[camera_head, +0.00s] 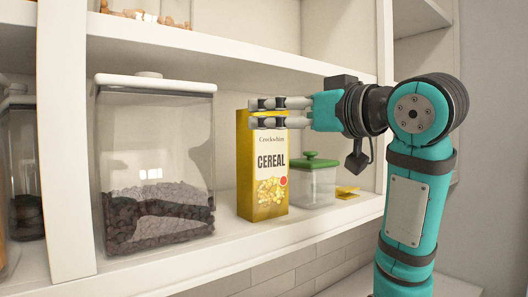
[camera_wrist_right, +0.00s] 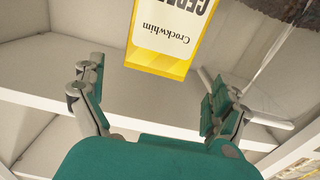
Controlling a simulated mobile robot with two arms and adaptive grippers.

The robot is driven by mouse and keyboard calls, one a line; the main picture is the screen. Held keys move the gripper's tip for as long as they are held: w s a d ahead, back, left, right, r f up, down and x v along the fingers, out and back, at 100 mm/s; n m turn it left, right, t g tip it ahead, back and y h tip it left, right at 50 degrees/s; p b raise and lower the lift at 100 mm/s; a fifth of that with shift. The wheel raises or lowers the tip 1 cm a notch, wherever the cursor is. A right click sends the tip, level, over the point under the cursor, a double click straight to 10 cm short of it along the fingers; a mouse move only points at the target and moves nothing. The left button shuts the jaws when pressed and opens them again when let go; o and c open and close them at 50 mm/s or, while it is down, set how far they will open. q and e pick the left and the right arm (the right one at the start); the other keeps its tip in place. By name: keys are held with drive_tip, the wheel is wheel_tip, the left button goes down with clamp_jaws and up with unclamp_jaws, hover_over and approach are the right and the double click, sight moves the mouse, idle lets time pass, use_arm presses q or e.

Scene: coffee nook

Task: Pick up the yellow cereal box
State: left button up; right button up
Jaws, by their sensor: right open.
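The yellow cereal box (camera_head: 268,180) stands upright on the white shelf, its printed front showing in the head view. My right gripper (camera_head: 256,113) comes in from the right at the height of the box's top, and its fingers cover part of the upper box. In the right wrist view the box (camera_wrist_right: 172,42) appears upside down at the top, between and beyond the spread fingers of my right gripper (camera_wrist_right: 155,88). The gripper is open and empty. I cannot tell whether a finger touches the box. My left gripper is out of view.
A large clear canister (camera_head: 155,150) of dark beans stands left of the box. A green-lidded jar (camera_head: 317,185) stands close on its right, with a small yellow item (camera_head: 346,192) beyond. An upper shelf (camera_head: 220,49) runs above, and a white upright (camera_head: 65,140) stands at left.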

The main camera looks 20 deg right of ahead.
sight(272, 115)
drive_tip(key=p+x, duration=0.1)
drive_tip(key=x, duration=0.2)
drive_tip(key=p+x, duration=0.2)
drive_tip(key=x, duration=0.2)
drive_tip(key=shift+w+d+r, duration=0.1)
drive_tip(key=shift+d, duration=0.1)
drive_tip(key=shift+w+a, duration=0.2)
drive_tip(key=shift+w, duration=0.2)
drive_tip(key=shift+s+d, duration=0.1)
drive_tip(key=shift+s, duration=0.1)
drive_tip(key=shift+c, duration=0.4)
drive_tip(key=c, duration=0.5)
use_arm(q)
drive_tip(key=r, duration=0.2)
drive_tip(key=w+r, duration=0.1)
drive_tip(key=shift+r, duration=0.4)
use_arm(e)
drive_tip(key=c, duration=0.9)
drive_tip(key=shift+c, duration=0.2)
